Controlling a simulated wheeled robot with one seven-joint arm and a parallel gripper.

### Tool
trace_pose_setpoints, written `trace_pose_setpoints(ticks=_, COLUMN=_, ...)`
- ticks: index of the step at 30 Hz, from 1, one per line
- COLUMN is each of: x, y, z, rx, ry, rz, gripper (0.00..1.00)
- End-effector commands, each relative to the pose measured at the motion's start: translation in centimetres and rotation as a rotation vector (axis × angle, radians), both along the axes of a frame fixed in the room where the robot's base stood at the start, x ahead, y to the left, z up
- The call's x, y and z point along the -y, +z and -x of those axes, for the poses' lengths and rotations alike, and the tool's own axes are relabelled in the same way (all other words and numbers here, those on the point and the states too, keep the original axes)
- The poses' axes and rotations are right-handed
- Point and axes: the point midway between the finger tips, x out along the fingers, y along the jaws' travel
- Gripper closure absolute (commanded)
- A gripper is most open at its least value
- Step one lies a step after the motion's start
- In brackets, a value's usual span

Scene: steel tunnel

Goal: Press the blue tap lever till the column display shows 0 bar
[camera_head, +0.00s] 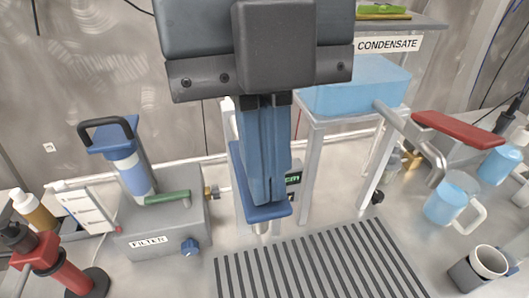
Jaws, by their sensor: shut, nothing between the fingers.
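A small dark display with green characters (293,178) shows just right of the fingers. It is partly hidden, and I cannot read a pressure on it.
The striped grate (320,262) is clear. Right are a blue tank (350,90), a red lever (455,128), a jug (447,203) and a mug (478,270).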

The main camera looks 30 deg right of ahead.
Motion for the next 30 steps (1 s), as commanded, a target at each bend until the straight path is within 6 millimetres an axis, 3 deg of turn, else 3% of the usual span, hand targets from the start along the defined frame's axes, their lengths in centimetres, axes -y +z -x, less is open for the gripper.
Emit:
trace_pose_setpoints(ticks=22, x=0.04, y=-0.01, z=-0.03, rx=0.001, ry=-0.001, rz=0.001, gripper=1.00)
trace_pose_setpoints(ticks=30, x=0.04, y=0.92, z=-0.06, rx=0.002, ry=-0.002, rz=0.002, gripper=1.00)
